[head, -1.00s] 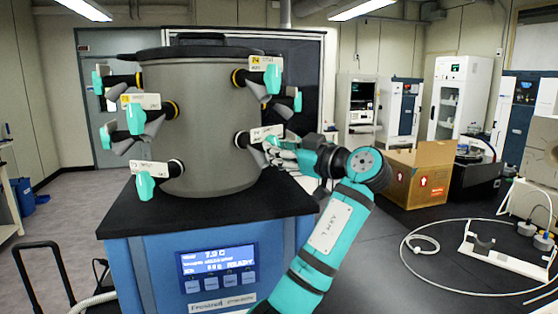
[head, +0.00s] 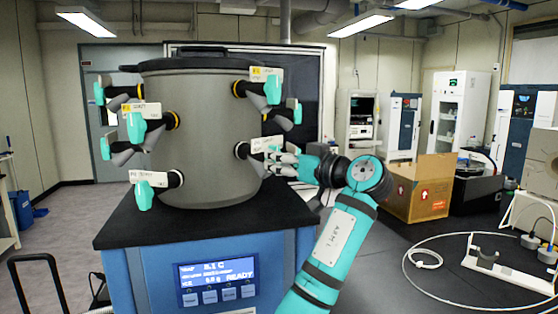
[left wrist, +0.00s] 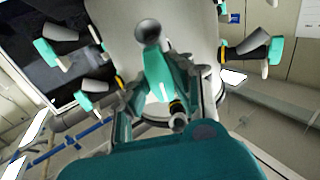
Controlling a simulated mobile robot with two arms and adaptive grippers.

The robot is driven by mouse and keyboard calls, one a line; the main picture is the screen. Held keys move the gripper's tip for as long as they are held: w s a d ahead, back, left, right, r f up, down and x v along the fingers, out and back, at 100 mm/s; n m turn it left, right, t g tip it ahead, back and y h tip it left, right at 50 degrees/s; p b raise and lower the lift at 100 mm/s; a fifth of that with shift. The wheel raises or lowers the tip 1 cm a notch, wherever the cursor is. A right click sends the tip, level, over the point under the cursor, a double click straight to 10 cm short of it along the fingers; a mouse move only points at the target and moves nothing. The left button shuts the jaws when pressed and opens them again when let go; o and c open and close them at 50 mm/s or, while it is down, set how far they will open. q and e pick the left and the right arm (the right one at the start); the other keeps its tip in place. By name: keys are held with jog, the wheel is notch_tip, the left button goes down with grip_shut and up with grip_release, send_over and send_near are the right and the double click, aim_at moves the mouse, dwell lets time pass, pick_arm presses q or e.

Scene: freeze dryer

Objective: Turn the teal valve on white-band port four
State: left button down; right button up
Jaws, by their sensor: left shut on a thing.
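The grey freeze-dryer drum (head: 205,110) carries several side ports with teal valves and label tags. My left gripper (head: 284,160) is at the lower right port (head: 243,150), whose band looks white and whose white tag (head: 266,144) shows above the fingers. In the head view, the fingers mostly hide this port's valve. In the left wrist view, the teal valve (left wrist: 155,72) sits between the fingers of my left gripper (left wrist: 163,92), which is shut on it. The tag's writing is too small to read surely. My right gripper is not in view.
Another white-tagged port has a teal valve (head: 144,194) at lower left. The drum stands on a black-topped blue cabinet (head: 140,268) with a lit display (head: 217,273). A cardboard box (head: 418,190) and looped hose lie on the floor at right.

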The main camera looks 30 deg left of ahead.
pick_arm(q)
jog(key=shift+r, duration=0.1)
jog(key=c, duration=1.2)
grip_release()
jog(key=shift+d, duration=0.1)
jog(key=s+d, duration=0.2)
jog(key=d, duration=0.9)
jog(key=shift+d, duration=0.35)
jog(key=shift+s, duration=0.1)
